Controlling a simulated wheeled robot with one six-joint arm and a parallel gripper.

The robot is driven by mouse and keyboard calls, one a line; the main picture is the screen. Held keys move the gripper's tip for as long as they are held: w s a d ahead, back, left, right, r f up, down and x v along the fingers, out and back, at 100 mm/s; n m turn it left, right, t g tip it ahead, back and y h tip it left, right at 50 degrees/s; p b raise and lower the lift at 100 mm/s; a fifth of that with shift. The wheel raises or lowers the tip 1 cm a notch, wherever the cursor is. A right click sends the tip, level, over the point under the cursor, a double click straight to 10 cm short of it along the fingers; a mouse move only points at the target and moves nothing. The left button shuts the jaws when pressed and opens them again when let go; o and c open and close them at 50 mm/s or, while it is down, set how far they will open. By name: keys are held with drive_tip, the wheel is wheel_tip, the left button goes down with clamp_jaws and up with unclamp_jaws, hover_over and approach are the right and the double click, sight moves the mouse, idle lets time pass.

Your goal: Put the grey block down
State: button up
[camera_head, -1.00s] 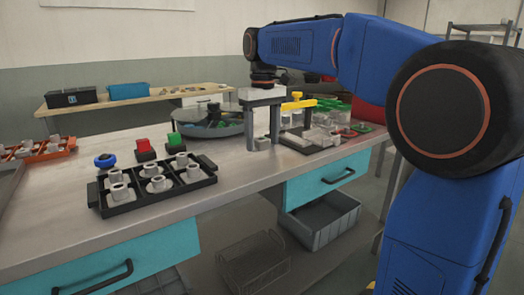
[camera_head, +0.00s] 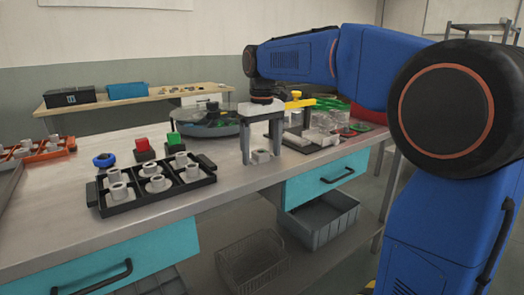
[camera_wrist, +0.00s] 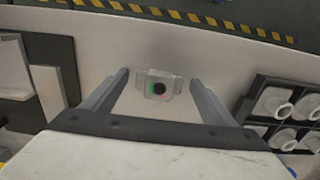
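The grey block (camera_head: 262,156) is a small light piece with a dark round opening. It rests on the workbench top near the front edge, right of the black tray. My gripper (camera_head: 261,157) is open and points down, with one finger on each side of the block. In the wrist view the block (camera_wrist: 151,74) sits between the two fingers (camera_wrist: 160,80), with a visible gap on each side. Neither finger appears to touch it.
The black tray (camera_head: 150,202) with several grey fittings lies to the left. Behind it are the red button (camera_head: 142,144) and green button (camera_head: 174,139).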

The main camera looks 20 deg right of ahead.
drive_tip(key=shift+r, duration=0.1)
wheel_tip(320, 180, up, 12)
idle(0.5)
